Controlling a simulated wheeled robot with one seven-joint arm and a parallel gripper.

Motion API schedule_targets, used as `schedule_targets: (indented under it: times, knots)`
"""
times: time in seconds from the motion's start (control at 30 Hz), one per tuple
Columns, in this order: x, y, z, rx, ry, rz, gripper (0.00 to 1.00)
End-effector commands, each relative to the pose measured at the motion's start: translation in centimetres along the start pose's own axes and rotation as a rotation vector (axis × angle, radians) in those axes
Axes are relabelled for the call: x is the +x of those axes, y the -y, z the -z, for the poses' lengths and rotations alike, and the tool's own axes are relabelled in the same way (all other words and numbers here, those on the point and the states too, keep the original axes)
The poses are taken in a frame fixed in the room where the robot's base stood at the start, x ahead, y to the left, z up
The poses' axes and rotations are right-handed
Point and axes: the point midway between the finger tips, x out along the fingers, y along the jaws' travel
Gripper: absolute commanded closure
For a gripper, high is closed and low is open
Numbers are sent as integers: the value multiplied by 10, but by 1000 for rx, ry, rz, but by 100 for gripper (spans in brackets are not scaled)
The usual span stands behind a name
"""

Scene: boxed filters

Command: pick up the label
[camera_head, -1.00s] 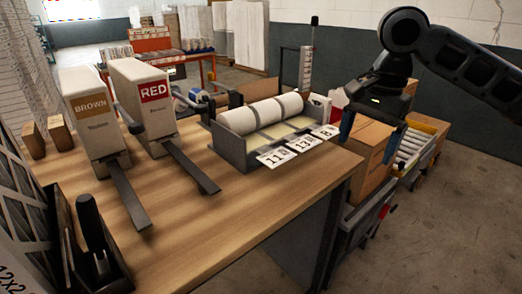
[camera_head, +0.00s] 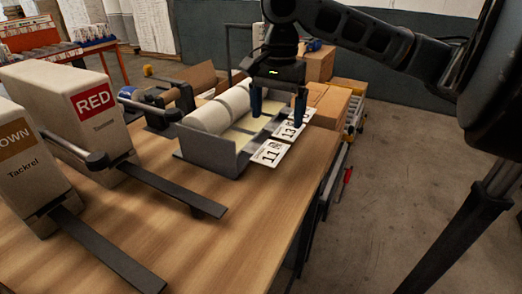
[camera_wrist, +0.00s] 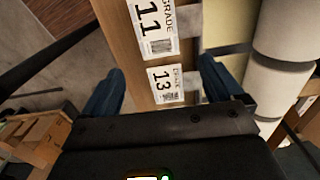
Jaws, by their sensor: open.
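White rolls (camera_head: 207,117) lie in a row in a grey dispenser (camera_head: 205,152) on the wooden table, with pale yellow label strips (camera_head: 235,138) in front of them. Along its front edge are white cards marked 11 (camera_head: 270,152) and 13 (camera_head: 289,131), and a third (camera_head: 308,114) partly hidden by a finger. My gripper (camera_head: 277,108) is open and empty above the dispenser's far front part, its blue fingers pointing down. In the wrist view, card 13 (camera_wrist: 165,84) shows between the fingers and card 11 (camera_wrist: 153,28) lies above it. A pale strip (camera_wrist: 225,25) and rolls are at right.
Boxes marked RED (camera_head: 98,112) and BROWN, partly cropped, stand at left with dark arms reaching across the table. A tape dispenser (camera_head: 160,103) stands behind the rolls. A cardboard box (camera_head: 325,103) is beyond the table's right edge. The front tabletop (camera_head: 215,245) is clear.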

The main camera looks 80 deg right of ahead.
Motion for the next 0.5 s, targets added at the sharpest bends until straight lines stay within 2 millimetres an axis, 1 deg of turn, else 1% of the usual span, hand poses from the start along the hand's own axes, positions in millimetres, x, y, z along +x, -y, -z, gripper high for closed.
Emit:
schedule_targets:
  times: [0.03, 0.23, 0.4, 0.5]
  knots:
    - [6, 0, 0, 1, 1, 0, 6]
    - [26, -1, -1, 0, 0, -1, 6]
    - [52, -1, -3, 0, 1, -1, 6]
    - [61, 0, -3, 0, 1, 1, 6]
